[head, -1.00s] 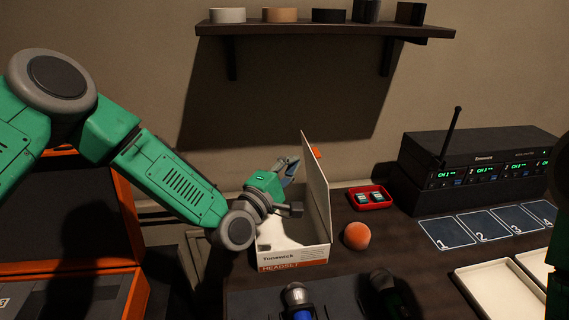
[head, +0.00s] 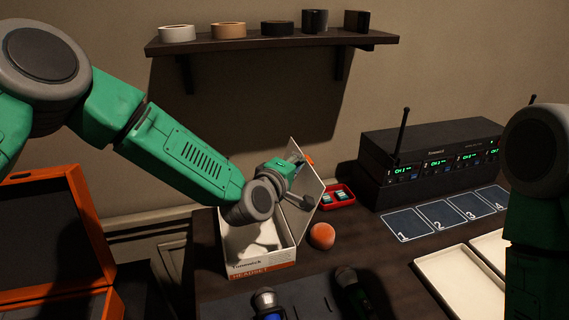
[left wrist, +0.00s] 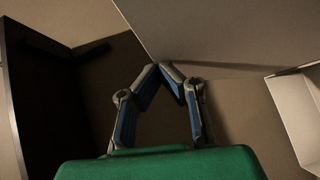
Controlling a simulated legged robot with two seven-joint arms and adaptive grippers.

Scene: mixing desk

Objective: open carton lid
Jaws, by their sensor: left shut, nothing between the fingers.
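The headset carton (head: 262,262) is a white box with an orange strip, standing on the desk; its top is open and its inside shows. My left gripper (head: 300,160) is at the inner side of the lid, above the carton, partly hidden by the lid and my wrist. In the left wrist view its fingertips (left wrist: 172,68) meet with nothing between them, at or very close to the pale lid panel (left wrist: 215,35). My right gripper is out of view; only my right arm shows.
An orange-red ball (head: 322,236) and a red tray (head: 337,197) sit right of the carton. Microphones (head: 266,303) lie in front. A black receiver (head: 430,160), numbered cards (head: 440,214) and cream trays (head: 458,284) are further right. A shelf (head: 270,43) hangs above.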

